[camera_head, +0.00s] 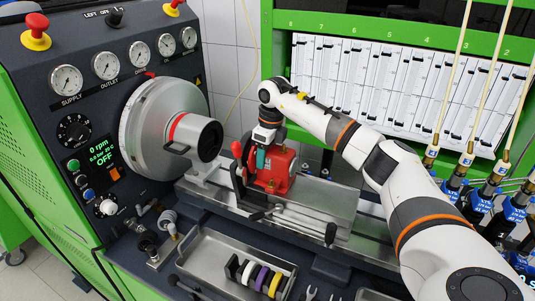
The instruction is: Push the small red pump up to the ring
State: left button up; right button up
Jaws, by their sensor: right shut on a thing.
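The small red pump (276,174) sits upright on the rail bed (315,210) near the middle of the head view. My right gripper (262,150) comes down from above and is shut on the pump's upper part; its fingertips are partly hidden. A red ring (175,127) circles the silver drive housing's snout to the left of the pump. A visible gap lies between the pump and the snout's dark end (209,141). My left gripper is not in view.
A lever with a red knob (236,149) stands just left of the pump. Long clamp handles (300,222) cross the front of the bed. A metal tray (217,255) with several coloured rings lies in front. Blue injectors (479,204) hang at the right.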

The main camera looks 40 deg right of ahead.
jog(key=shift+w, duration=0.1)
jog(key=shift+w+a, duration=0.3)
jog(key=shift+w, duration=0.15)
dwell(0.4)
jog(key=o, duration=1.4)
jog(key=shift+c, duration=0.2)
jog(key=o, duration=0.4)
jog(key=shift+w, duration=0.1)
jog(key=shift+c, duration=0.2)
jog(key=shift+r, duration=0.1)
